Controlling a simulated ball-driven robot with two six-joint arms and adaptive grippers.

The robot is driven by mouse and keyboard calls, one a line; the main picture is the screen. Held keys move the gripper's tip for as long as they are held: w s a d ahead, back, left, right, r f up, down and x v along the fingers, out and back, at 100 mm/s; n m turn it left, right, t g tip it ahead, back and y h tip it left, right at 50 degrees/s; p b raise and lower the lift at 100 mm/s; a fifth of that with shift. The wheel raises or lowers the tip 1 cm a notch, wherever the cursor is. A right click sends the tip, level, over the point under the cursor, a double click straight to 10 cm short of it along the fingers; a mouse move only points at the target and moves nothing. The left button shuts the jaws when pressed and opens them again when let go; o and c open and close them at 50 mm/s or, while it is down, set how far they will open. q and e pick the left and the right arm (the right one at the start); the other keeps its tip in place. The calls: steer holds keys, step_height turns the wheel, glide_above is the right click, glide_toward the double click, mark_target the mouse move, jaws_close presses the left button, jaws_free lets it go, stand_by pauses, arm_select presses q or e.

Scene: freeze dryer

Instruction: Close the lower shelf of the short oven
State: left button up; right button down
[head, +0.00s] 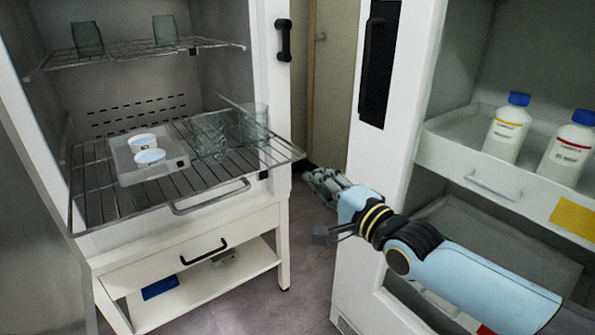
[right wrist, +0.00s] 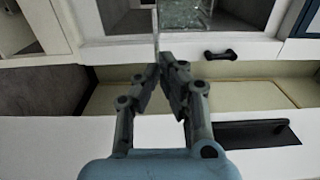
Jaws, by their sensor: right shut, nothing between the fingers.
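The oven (head: 270,60) stands open at the left of the head view. A clear tray (head: 125,172) with two white round dishes and several glass beakers (head: 255,125) stand on this shelf. My right gripper (head: 322,183) is to the right of the shelf's front corner, apart from the shelf and its handle. In the right wrist view its fingertips (right wrist: 164,68) meet with nothing between them. My left gripper is not in view.
The upper wire shelf (head: 125,53) holds glassware and sits inside the oven. A drawer with a black handle (head: 203,251) is below. At right, a white cabinet (head: 345,270) holds bottles (head: 507,130) in a drawer (head: 450,150). Grey floor (head: 270,310) lies between.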

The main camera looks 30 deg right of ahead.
mark_target(289, 161)
steer(key=w+b, duration=0.5)
steer(key=w, duration=0.2)
steer(key=shift+w+f, duration=0.1)
steer(key=shift+f, duration=0.1)
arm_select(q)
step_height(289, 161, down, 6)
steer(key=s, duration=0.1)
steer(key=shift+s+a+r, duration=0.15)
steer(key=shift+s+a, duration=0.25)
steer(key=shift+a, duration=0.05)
arm_select(e)
steer(key=shift+w+r, duration=0.1)
steer(key=shift+r, duration=0.05)
steer(key=shift+w, duration=0.1)
